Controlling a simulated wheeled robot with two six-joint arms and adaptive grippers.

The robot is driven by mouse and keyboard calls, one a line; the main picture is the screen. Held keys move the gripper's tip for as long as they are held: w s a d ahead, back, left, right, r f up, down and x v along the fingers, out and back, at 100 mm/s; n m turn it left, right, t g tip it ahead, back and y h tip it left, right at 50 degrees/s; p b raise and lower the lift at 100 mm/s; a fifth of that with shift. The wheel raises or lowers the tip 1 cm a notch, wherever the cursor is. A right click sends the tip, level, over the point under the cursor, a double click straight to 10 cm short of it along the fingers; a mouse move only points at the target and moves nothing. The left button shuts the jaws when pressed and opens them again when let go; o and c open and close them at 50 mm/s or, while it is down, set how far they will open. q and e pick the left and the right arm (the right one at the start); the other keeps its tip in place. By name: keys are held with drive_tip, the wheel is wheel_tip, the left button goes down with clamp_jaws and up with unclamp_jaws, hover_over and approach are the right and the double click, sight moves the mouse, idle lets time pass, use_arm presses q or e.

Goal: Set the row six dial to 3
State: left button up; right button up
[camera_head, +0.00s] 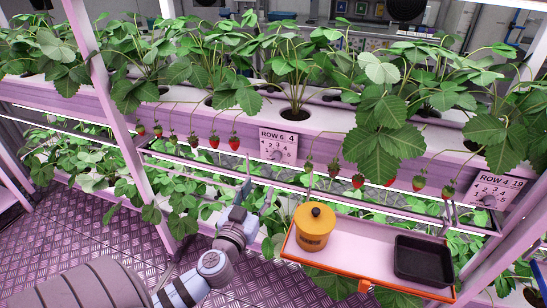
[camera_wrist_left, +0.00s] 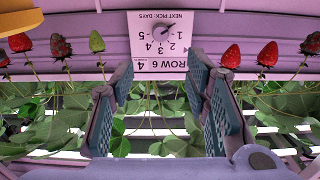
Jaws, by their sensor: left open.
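The row six dial (camera_head: 277,154) is a small grey knob on a white card marked ROW 6, on the front of the pink rack. In the left wrist view the card is upside down, with the knob (camera_wrist_left: 163,32) ringed by the numbers 1 to 5. I cannot tell surely which number it points at. My left gripper (camera_head: 243,192) is open and empty, below and left of the card in the head view. In the left wrist view its fingers (camera_wrist_left: 163,85) stand apart, with the card beyond and between them. My right gripper is not in view.
Strawberries (camera_head: 214,141) hang on both sides of the card. A second dial card (camera_head: 488,187) is at the right. An orange-edged tray (camera_head: 365,245) holds a yellow lidded pot (camera_head: 314,231) and a black bin (camera_head: 423,262), right of my left gripper. A thin rail runs below the card.

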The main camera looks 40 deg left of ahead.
sight(276, 158)
use_arm(q)
drive_tip(key=x, duration=1.3)
drive_tip(key=shift+w+a+f+p, duration=0.2)
drive_tip(key=shift+w+p, duration=0.1)
drive_tip(key=shift+p, duration=0.1)
clamp_jaws()
